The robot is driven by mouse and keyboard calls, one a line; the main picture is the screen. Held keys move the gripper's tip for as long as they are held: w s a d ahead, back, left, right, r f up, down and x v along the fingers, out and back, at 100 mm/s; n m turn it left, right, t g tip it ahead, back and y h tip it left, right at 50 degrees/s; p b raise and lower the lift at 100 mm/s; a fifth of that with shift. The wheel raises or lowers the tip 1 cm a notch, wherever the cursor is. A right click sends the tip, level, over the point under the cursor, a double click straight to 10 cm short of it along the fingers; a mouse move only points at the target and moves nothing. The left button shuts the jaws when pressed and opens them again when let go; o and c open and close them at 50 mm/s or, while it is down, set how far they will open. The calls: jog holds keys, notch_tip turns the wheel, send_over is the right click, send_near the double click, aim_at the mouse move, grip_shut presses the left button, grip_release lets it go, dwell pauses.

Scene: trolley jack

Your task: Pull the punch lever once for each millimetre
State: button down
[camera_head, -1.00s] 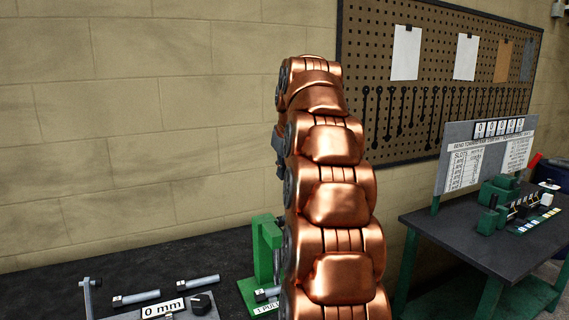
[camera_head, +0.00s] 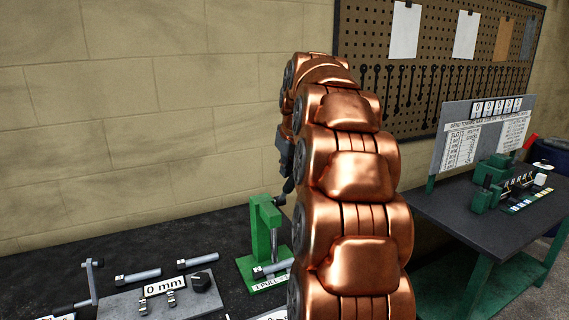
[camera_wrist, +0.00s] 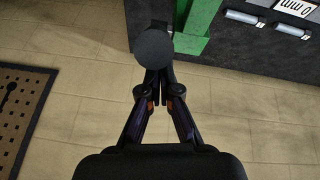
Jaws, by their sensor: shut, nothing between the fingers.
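The green punch frame (camera_head: 262,238) stands on the dark bench, with a label on its base that reads "1 PULL", the rest being cut off. It also shows at the top of the wrist view (camera_wrist: 196,28). A dark round knob (camera_wrist: 153,47), apparently the punch lever's, hangs beside the frame in the wrist view. My gripper (camera_wrist: 160,76) is shut and empty, with its fingertips at the knob's lower edge; I cannot tell whether they touch it. In the head view my gripper (camera_head: 288,188) is partly hidden behind my copper arm, just above the frame.
A "0 mm" sign (camera_head: 165,286) and a black dial (camera_head: 200,281) sit on a grey plate left of the frame. Numbered bolts (camera_head: 138,276) lie near it. A crank post (camera_head: 92,280) stands farther left. A second table (camera_head: 465,225) with a notice board is at right.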

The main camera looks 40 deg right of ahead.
jog(key=shift+s+f, duration=0.1)
jog(key=shift+f, duration=0.05)
dwell(0.4)
jog(key=b, duration=0.2)
jog(key=s+f+t+b, duration=0.1)
jog(key=b, duration=0.1)
jog(key=shift+s+a+f+b, duration=0.15)
jog(key=shift+a+b, duration=0.1)
jog(key=shift+b, duration=0.15)
jog(key=shift+s+b, duration=0.15)
jog(key=shift+b, duration=0.2)
